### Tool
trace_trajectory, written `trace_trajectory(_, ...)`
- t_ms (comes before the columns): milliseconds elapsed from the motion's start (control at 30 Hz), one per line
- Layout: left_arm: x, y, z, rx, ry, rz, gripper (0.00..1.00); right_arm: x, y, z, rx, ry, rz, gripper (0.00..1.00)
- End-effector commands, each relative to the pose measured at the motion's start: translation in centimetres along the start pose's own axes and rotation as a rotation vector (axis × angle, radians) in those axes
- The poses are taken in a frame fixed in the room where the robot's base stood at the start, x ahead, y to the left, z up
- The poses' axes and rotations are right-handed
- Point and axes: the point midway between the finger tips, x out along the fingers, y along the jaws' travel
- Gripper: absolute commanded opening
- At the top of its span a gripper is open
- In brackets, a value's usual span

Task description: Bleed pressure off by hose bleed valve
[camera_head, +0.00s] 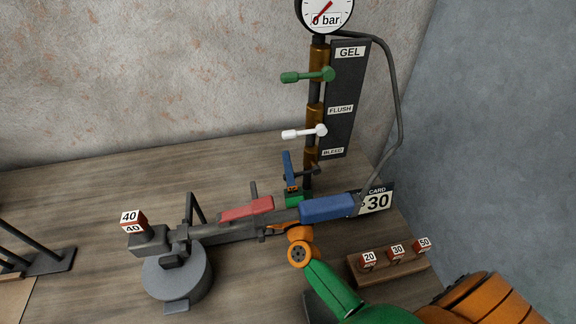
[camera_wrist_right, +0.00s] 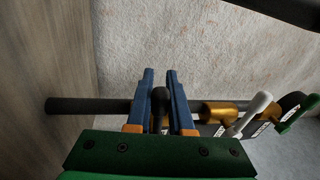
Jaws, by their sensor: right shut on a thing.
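A dark upright pipe stands at the back with a gauge (camera_head: 326,14) reading 0 bar on top. The dark bleed valve handle (camera_head: 313,170) is lowest on the pipe, by the BLEED label (camera_head: 333,151). My right gripper (camera_head: 288,154) is at this handle. In the right wrist view its blue fingers are shut on the dark handle (camera_wrist_right: 160,98), one on each side. A white flush handle (camera_head: 304,132) and a green gel handle (camera_head: 308,76) stick out to the left above. A dark hose (camera_head: 398,100) runs down from the top. My left gripper is not in view.
A grey bar with a red part (camera_head: 246,208) and a blue block (camera_head: 328,208) lies in front of the pipe. A grey drum (camera_head: 178,276) stands left. A card marked 30 (camera_head: 377,201) and a wooden rack (camera_head: 390,268) of numbered blocks are right.

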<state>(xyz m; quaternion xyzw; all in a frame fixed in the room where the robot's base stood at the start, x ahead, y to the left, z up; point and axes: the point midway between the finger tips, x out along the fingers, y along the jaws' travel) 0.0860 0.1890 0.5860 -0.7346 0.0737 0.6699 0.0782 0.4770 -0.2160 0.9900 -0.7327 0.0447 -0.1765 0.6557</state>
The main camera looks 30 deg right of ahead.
Motion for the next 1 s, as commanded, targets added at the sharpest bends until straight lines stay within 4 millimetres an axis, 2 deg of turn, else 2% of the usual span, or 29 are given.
trace_trajectory(300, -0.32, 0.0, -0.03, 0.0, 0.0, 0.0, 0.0, 0.13, -0.6, -0.08, 0.095, 0.019, 0.007, 0.0)
trace_trajectory(767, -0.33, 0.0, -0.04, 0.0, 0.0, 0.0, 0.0, 0.16, -0.7, -0.1, 0.107, 0.022, 0.007, 0.0)
trace_trajectory(800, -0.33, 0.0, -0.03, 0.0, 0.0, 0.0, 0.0, 0.16, -0.71, -0.1, 0.107, 0.022, 0.007, 0.3)
trace_trajectory(867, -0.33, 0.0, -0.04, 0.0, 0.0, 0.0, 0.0, 0.16, -0.7, -0.1, 0.107, 0.022, 0.007, 0.47)
trace_trajectory(900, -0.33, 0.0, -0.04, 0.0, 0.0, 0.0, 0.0, 0.16, -0.7, -0.1, 0.107, 0.021, 0.007, 0.49)
trace_trajectory(1000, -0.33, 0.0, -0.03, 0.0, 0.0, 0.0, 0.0, 0.16, -0.69, -0.1, 0.106, 0.021, 0.007, 0.49)
